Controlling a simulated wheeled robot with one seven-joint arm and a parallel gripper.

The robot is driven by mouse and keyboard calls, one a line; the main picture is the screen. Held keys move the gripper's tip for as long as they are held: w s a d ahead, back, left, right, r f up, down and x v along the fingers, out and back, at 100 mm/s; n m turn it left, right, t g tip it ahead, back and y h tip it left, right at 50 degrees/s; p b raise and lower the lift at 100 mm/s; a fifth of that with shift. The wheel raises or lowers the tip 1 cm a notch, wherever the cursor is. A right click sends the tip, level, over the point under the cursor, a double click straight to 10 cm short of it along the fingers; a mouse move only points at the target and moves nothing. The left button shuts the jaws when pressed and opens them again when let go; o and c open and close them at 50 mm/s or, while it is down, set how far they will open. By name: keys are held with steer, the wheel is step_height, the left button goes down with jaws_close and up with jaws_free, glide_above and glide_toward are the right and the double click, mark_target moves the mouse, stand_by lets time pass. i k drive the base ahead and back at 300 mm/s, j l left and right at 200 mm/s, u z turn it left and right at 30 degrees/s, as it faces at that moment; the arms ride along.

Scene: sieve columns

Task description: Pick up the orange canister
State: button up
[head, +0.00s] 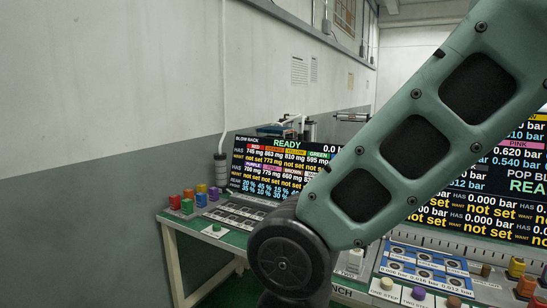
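A small orange canister-like object (188,193) stands at the back of a cluster of coloured ones on the left end of the bench. Another orange object (526,286) stands near the right edge of the picture. I cannot tell which one is the task's canister. My teal arm link crosses the picture from upper right to a dark joint at the lower middle. My gripper is not in view, and no canister is seen held.
Red (175,202), green (187,206) and purple (201,199) pieces stand beside the left orange one. A dark display (280,165) rises behind the bench (235,238). A grey-white wall (110,150) runs along the left. My arm hides the bench's middle.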

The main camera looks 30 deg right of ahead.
mark_target(189, 193)
steer(key=i+j+z, duration=0.1)
steer(key=i+j, duration=0.3)
steer(key=i, duration=0.35)
steer(key=i+j+z, duration=0.1)
steer(key=i+j, duration=0.35)
steer(key=i, duration=0.35)
steer(key=i+j+z, duration=0.1)
steer(key=i+j, duration=0.45)
steer(key=i, duration=0.15)
steer(key=i+j+z, duration=0.1)
steer(key=i+j, duration=0.45)
steer(key=i, duration=0.2)
